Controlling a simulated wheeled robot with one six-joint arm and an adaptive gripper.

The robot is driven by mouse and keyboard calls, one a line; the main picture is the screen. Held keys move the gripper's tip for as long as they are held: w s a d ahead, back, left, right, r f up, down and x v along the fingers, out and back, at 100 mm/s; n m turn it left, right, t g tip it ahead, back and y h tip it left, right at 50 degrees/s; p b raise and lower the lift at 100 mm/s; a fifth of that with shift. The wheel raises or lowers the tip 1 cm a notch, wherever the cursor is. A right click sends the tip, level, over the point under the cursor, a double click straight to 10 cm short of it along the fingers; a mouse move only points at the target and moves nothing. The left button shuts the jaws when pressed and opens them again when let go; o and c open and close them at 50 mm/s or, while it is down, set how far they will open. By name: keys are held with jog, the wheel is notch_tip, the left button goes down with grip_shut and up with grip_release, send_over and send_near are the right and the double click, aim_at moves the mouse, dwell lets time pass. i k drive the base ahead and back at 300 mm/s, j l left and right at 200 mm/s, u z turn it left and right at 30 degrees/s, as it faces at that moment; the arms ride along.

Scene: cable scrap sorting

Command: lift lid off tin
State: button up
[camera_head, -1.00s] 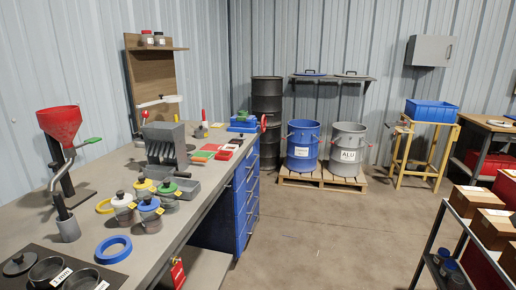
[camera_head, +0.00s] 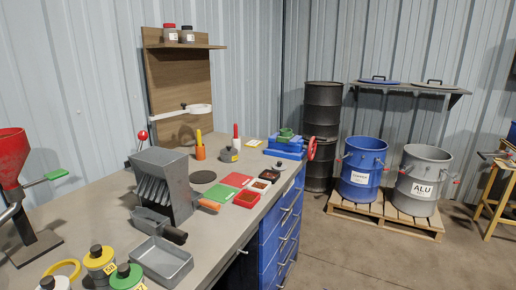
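Lidded tins stand on the bench at the bottom left of the head view. One has a yellow lid (camera_head: 101,258) with a dark knob and a yellow tag. One has a green lid (camera_head: 127,277) with a dark knob. A third, with a pale lid (camera_head: 55,284), is mostly cut off by the bottom edge. All three lids appear to be on their tins. My gripper is not in view.
On the bench (camera_head: 118,196) are a grey slotted block (camera_head: 163,180), a grey tray (camera_head: 162,262), colored cards, a blue vise (camera_head: 284,147) and a red funnel (camera_head: 12,155). Blue (camera_head: 361,172) and grey (camera_head: 419,182) drums stand on a pallet. Floor right of the bench is clear.

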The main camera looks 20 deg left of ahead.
aim_at(228, 150)
jog(key=i+l+u, duration=0.15)
jog(key=i, duration=0.9)
jog(key=i+u, duration=0.35)
jog(key=i+l+u, duration=0.15)
jog(key=u, duration=0.2)
jog(key=i+l+u, duration=0.2)
jog(key=u, duration=0.2)
jog(key=i+l+u, duration=0.2)
jog(key=u, duration=0.25)
jog(key=i+l+u, duration=0.15)
jog(key=l+u, duration=0.3)
jog(key=i+l+u, duration=0.15)
jog(key=l+u, duration=1.05)
jog(key=l, duration=0.1)
